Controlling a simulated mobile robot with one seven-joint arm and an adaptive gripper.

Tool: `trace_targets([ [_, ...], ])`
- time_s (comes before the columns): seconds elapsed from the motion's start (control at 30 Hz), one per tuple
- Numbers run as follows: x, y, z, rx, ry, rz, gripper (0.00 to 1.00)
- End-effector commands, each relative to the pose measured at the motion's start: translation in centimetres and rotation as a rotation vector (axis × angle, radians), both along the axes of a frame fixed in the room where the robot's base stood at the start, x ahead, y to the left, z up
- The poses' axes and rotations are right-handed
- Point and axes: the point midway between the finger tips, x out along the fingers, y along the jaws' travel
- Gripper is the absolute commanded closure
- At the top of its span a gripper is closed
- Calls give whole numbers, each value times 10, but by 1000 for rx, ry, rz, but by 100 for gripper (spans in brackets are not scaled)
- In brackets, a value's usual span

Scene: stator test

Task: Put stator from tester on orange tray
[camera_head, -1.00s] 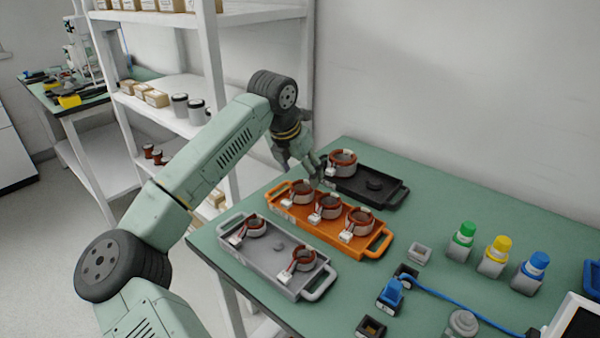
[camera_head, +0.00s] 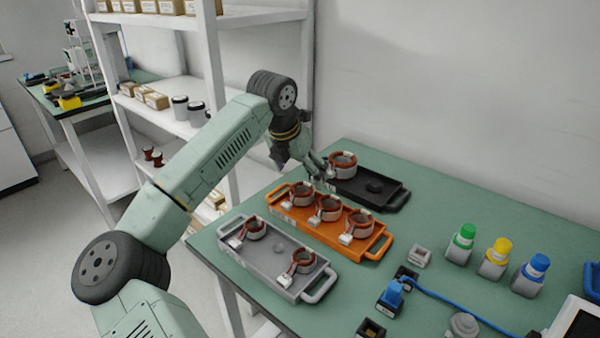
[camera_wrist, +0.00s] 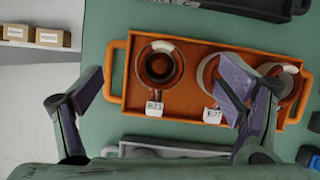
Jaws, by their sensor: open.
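The orange tray (camera_head: 290,222) lies mid-table in the head view with three red-brown and grey stators in a row: left (camera_head: 301,194), middle (camera_head: 329,208) and right (camera_head: 360,223). My gripper (camera_head: 320,166) is above the tray's far left end, near the black tray. In the wrist view my open, empty gripper (camera_wrist: 165,85) has its fingers spread, with the left stator (camera_wrist: 159,66) between them. The right finger partly covers the middle stator (camera_wrist: 208,75). A small device with a blue connector (camera_head: 392,292) may be the tester; no stator shows on it.
A grey tray (camera_head: 319,288) with two stators lies in front. A black tray (camera_head: 375,200) with one stator (camera_head: 343,163) lies behind. Green, yellow and blue-capped bottles (camera_head: 495,258) stand right. A white shelf (camera_head: 215,90) stands left. A blue cable crosses the front table.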

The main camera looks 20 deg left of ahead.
Motion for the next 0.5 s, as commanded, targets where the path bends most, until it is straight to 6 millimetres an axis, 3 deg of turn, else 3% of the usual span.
trace_targets([
  [0.5, -36, 9, 91, 1, -2, 2, 12],
])
